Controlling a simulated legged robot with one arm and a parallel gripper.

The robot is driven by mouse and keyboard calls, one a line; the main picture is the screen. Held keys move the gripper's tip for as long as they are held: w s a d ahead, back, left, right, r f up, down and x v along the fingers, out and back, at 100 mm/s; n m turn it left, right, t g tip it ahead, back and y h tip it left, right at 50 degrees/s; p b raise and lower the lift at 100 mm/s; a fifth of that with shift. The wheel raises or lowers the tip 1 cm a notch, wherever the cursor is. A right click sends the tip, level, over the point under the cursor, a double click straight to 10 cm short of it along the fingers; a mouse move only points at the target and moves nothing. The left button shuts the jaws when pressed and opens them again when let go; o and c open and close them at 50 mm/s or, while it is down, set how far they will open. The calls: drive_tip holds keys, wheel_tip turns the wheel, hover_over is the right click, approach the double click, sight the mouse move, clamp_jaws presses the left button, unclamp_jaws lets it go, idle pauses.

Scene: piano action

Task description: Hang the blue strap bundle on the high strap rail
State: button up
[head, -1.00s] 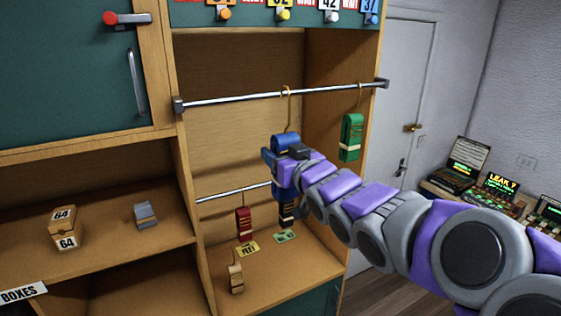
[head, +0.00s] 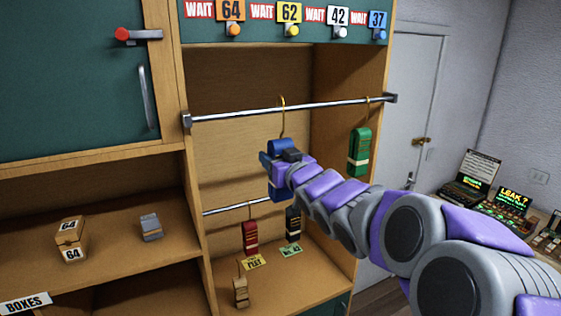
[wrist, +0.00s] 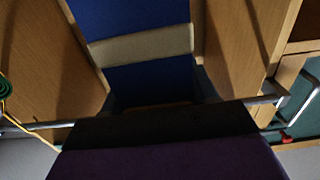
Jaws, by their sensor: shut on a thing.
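The blue strap bundle (head: 281,149) is in my gripper (head: 276,162), just below the high strap rail (head: 290,109) in the head view. Its yellow hook (head: 283,112) reaches up to the rail, its curved top at or just above the bar. I cannot tell whether the hook bears on the bar. My gripper is shut on the bundle and hides much of it. In the wrist view the blue bundle (wrist: 135,18) with its cream band fills the upper middle.
A green bundle (head: 360,150) hangs at the high rail's right end. Red (head: 250,236) and black (head: 293,224) bundles hang on the low rail (head: 225,209). A tan bundle (head: 240,292) stands on the cabinet floor. Wooden side panels bound the bay.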

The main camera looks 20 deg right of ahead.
drive_tip(key=w+f+b, duration=0.1)
drive_tip(key=w+f, duration=0.2)
drive_tip(key=w, duration=0.4)
drive_tip(key=shift+w+b, duration=0.15)
drive_tip(key=shift+b, duration=0.2)
idle(0.5)
drive_tip(key=o, duration=1.3)
drive_tip(key=shift+a, duration=0.1)
drive_tip(key=shift+c, duration=0.2)
